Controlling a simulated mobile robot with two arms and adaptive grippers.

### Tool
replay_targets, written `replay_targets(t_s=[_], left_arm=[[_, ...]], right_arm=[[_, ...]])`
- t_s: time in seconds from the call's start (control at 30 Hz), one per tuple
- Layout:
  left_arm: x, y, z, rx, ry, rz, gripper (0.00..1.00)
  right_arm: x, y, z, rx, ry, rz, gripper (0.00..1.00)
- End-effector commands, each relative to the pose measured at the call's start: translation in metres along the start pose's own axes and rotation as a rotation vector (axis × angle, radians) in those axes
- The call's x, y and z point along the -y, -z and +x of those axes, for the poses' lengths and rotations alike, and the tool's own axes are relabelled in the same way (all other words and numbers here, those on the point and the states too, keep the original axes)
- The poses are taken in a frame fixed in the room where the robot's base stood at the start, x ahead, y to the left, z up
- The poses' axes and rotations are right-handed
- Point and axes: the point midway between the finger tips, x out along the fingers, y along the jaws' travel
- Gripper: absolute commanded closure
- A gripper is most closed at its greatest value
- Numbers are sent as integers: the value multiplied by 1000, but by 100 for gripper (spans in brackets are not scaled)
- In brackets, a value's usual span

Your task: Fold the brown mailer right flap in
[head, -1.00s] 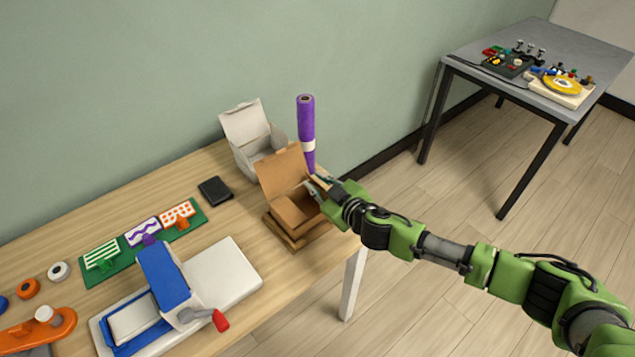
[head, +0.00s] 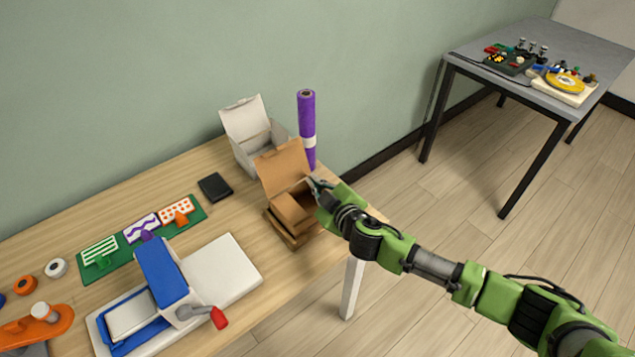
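The brown mailer (head: 283,170) is an open cardboard box near the right end of the wooden table, with its lid standing up at the back. A brown panel (head: 289,209) slants across its opening on the left. My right gripper (head: 314,185) is at the box's right side, by the upper right of the opening. Its fingertips are small and partly against the cardboard, so I cannot tell whether they are open or touching. The gripper and wrist hide much of the right side, and I cannot make out the right flap clearly. My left gripper is not in view.
A white open box (head: 247,120) and an upright purple roll (head: 307,130) stand just behind the mailer. A black wallet-like item (head: 215,187) lies to the left. A blue and white press (head: 165,275) with a red-tipped handle stands at the front.

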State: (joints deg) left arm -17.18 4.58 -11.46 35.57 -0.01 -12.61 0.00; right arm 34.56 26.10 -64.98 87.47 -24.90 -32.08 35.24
Motion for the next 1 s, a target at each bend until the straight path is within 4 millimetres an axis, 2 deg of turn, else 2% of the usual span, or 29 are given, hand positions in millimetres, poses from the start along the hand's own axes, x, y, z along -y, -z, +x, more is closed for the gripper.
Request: replay_targets(t_s=[0.03, 0.13, 0.5, 1.0], left_arm=[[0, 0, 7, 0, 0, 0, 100], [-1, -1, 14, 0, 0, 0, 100], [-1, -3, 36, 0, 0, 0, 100], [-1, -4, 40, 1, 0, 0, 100]], right_arm=[[7, -2, 1, -1, -11, -28, 100], [10, -3, 1, -1, -40, -97, 100], [17, -4, 2, -1, -120, -292, 100], [17, -3, 1, 0, -142, -346, 100]])
